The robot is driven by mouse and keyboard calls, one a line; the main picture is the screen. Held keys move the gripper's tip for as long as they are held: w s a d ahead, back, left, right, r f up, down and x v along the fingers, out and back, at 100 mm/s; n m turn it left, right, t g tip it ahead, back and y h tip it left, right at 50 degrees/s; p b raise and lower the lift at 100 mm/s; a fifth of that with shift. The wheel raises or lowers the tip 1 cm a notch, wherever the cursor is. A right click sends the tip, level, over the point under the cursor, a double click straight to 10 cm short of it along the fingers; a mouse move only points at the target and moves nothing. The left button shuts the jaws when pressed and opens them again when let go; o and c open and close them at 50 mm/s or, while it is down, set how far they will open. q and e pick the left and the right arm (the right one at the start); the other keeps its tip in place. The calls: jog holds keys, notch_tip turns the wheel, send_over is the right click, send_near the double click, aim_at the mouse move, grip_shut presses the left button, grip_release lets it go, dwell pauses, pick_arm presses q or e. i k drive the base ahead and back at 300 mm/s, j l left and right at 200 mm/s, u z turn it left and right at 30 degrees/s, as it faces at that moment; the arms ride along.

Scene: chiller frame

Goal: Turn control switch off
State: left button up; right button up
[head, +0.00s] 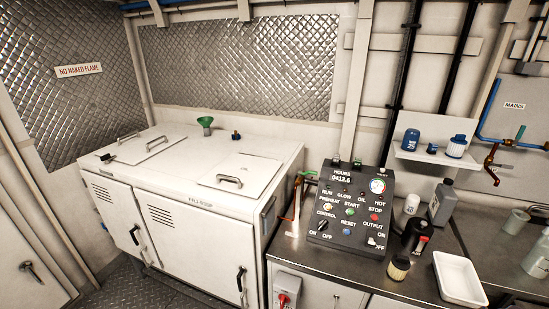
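The control panel (348,208) is a dark sloped box on the metal counter, right of the white cabinet. The control switch (322,225) is a small knob at the panel's lower left, below the word CONTROL and above the marks ON and OFF. It is too small to tell which mark it points to. Neither of my grippers shows in the head view.
A large white cabinet (186,180) stands left of the panel. Right of the panel are a grey bottle (442,202), a dark cylindrical object (414,234) and a white tray (460,280). A red rotary switch (283,299) is on the counter's front. The space before the panel looks clear.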

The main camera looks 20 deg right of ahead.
aim_at(323, 225)
jog(key=z, duration=1.55)
